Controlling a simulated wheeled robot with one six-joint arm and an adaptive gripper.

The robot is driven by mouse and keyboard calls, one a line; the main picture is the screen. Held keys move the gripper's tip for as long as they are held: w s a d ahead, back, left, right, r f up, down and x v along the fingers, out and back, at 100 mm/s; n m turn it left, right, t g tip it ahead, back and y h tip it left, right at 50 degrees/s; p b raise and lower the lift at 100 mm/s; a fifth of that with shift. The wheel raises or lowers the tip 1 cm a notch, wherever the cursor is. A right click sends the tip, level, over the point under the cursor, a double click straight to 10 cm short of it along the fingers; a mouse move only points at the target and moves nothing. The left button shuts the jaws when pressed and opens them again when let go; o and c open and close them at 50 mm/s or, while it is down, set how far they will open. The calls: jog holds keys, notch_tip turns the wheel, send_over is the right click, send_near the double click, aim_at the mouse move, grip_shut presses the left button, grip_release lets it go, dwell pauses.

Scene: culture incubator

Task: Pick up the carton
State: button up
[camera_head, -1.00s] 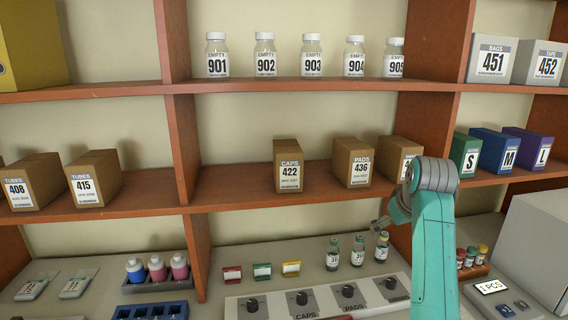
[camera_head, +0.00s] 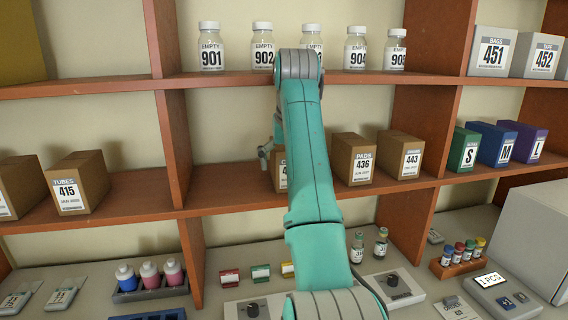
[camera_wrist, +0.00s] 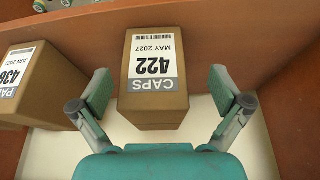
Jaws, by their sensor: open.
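A brown carton labelled CAPS 422 (camera_wrist: 154,65) stands on the middle shelf and shows upside down in the wrist view. My gripper (camera_wrist: 160,88) is open, with one finger on each side of this carton and a visible gap to it on both sides. Nothing is held. In the head view my arm covers most of the carton; a strip of it shows (camera_head: 279,172). One gripper finger (camera_head: 264,152) shows left of my arm there; the rest is hidden.
Carton PADS 436 (camera_head: 352,158) stands close by on the same shelf, also near a finger in the wrist view (camera_wrist: 36,88). Carton 443 (camera_head: 398,155) is further right. Bottles (camera_head: 210,48) line the shelf above. An upright divider (camera_head: 168,120) stands left; shelf between is free.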

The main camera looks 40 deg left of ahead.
jog(key=shift+d+x, duration=0.2)
jog(key=shift+x, duration=1)
jog(key=shift+d+x, duration=0.25)
jog(key=shift+x, duration=0.9)
jog(key=shift+w, duration=0.1)
jog(key=c, duration=1.4)
